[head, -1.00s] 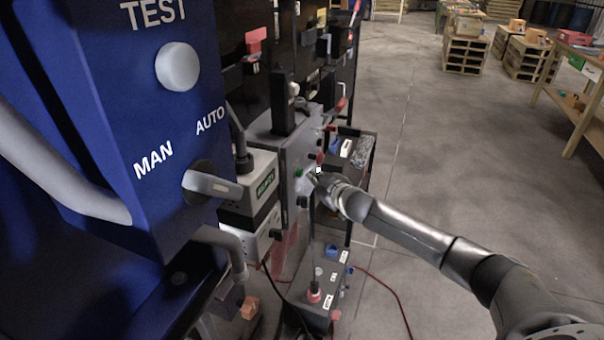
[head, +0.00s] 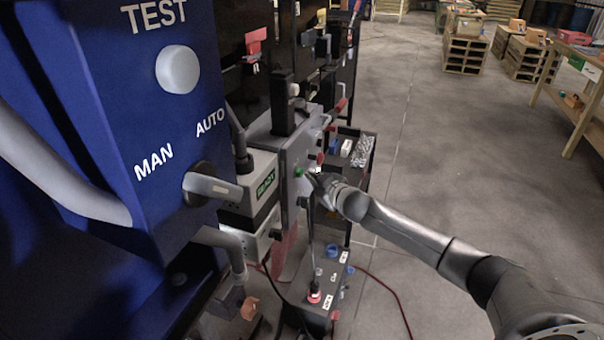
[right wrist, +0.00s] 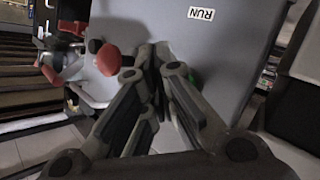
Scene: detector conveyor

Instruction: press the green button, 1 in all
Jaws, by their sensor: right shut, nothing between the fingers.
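The green button (head: 299,172) is a small green spot on the side of a grey panel (head: 291,150), in the middle of the head view. My right gripper (head: 312,178) is just to the right of it, fingers pointing at the panel. In the right wrist view the gripper (right wrist: 160,52) is shut and empty, its fingertips in front of the grey panel face. A bit of the green button (right wrist: 194,77) shows beside the right finger; the rest is hidden. I cannot tell whether the fingertips touch it. My left gripper is not in view.
A red knob (right wrist: 108,59) sits close left of the fingers, and a RUN label (right wrist: 201,14) is above. A blue TEST box (head: 150,110) fills the left of the head view. A box with a red button (head: 314,296) stands below.

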